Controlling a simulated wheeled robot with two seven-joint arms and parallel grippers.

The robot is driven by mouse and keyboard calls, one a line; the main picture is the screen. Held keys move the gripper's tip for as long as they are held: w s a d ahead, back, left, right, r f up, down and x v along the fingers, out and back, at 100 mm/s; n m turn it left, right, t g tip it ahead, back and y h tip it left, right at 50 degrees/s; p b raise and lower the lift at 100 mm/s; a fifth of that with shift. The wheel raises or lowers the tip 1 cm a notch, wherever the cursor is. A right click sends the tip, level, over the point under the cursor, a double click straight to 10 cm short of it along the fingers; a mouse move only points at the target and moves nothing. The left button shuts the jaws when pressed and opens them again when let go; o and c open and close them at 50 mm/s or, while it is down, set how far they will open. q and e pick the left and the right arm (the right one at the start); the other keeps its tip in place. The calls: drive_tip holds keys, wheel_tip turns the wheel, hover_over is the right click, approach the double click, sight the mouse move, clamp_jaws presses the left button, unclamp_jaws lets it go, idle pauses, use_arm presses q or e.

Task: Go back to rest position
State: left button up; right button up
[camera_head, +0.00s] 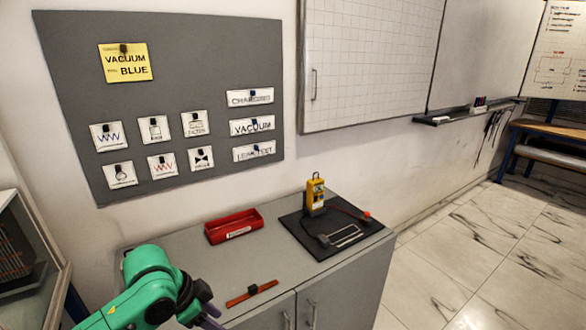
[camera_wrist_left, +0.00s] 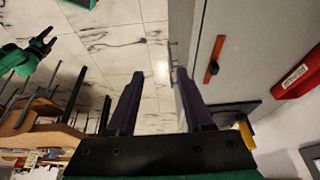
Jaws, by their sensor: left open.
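My left gripper (camera_head: 208,312) is at the lower left of the head view, beside the front edge of the grey cabinet (camera_head: 185,262). In the left wrist view, my left gripper (camera_wrist_left: 159,74) has its two dark fingers apart with nothing between them. My right gripper (camera_wrist_left: 46,38) shows small at the left of the left wrist view, on a green arm. Its dark fingers look spread and empty. It is not in the head view.
On the cabinet are a red tray (camera_head: 234,226), an orange-red strip with a dark clip (camera_head: 252,293), and a black mat (camera_head: 318,252) with a yellow gauge (camera_head: 315,195). A grey board (camera_head: 200,80) with labels hangs behind. Marble floor (camera_head: 470,265) is clear at right.

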use_arm(q)
drive_tip(key=s+d+f+n+t, duration=0.2)
drive_tip(key=s+d+f+n, duration=0.15)
drive_tip(key=s+f, duration=0.2)
drive_tip(key=s+a+f+n+g+y, duration=0.1)
drive_tip(key=s+a+f+n+y, duration=0.4)
drive_tip(key=s+a, duration=0.45)
wheel_tip(320, 180, down, 24)
drive_tip(key=s+g+h, duration=0.1)
drive_tip(key=s+a+f, duration=0.1)
drive_tip(key=s+f, duration=0.6)
drive_tip(key=s, duration=0.1)
drive_tip(key=s+a+f+g, duration=0.1)
drive_tip(key=s+a+f, duration=0.1)
drive_tip(key=s+f, duration=0.4)
drive_tip(key=s, duration=0.2)
drive_tip(key=shift+s+a+f+n+g, duration=0.25)
drive_tip(key=shift+s+f+n+g, duration=0.05)
drive_tip(key=shift+s+f+n, duration=0.05)
use_arm(e)
drive_tip(key=w, duration=0.3)
drive_tip(key=shift+r, duration=0.1)
